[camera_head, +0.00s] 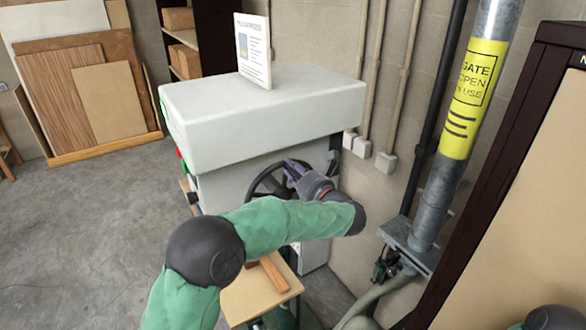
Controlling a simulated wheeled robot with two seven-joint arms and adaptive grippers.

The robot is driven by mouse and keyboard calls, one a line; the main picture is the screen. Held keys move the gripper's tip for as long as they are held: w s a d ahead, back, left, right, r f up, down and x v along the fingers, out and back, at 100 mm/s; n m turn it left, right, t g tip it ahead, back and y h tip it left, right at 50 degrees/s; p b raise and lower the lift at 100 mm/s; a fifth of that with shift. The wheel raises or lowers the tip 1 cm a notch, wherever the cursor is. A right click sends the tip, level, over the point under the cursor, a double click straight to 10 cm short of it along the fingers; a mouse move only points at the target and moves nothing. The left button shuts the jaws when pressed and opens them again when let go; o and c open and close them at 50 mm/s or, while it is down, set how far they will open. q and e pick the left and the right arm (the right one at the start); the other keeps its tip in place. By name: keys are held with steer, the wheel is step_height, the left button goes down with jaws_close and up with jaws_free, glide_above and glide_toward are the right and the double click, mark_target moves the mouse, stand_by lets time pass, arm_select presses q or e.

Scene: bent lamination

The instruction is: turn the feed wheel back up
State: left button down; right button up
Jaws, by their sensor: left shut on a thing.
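The feed wheel (265,179) is a dark spoked handwheel on the side of a pale grey machine (250,110). My left gripper (291,168) is at the wheel's right part, at its rim, and is shut on it. My green-sleeved left arm comes in from below and covers the lower part of the wheel. The fingertips are small and partly hidden in this view. My right gripper is not in view.
A small wooden table (262,296) with a wooden block stands below the wheel. A grey duct (435,200) with a yellow gate label and a dark-framed board (520,200) stand at the right. Wood panels (85,90) lean at the back left. The left floor is clear.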

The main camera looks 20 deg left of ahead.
arm_select(q)
steer(key=shift+r, duration=0.2)
steer(key=c, duration=1)
jaws_free()
steer(key=shift+d, duration=0.1)
steer(key=shift+c, duration=0.2)
steer(key=shift+w+d+f, duration=0.1)
steer(key=shift+w+d, duration=0.05)
steer(key=shift+s+d, duration=0.35)
steer(key=shift+s, duration=0.05)
steer(key=v, duration=1.1)
steer(key=shift+f, duration=0.15)
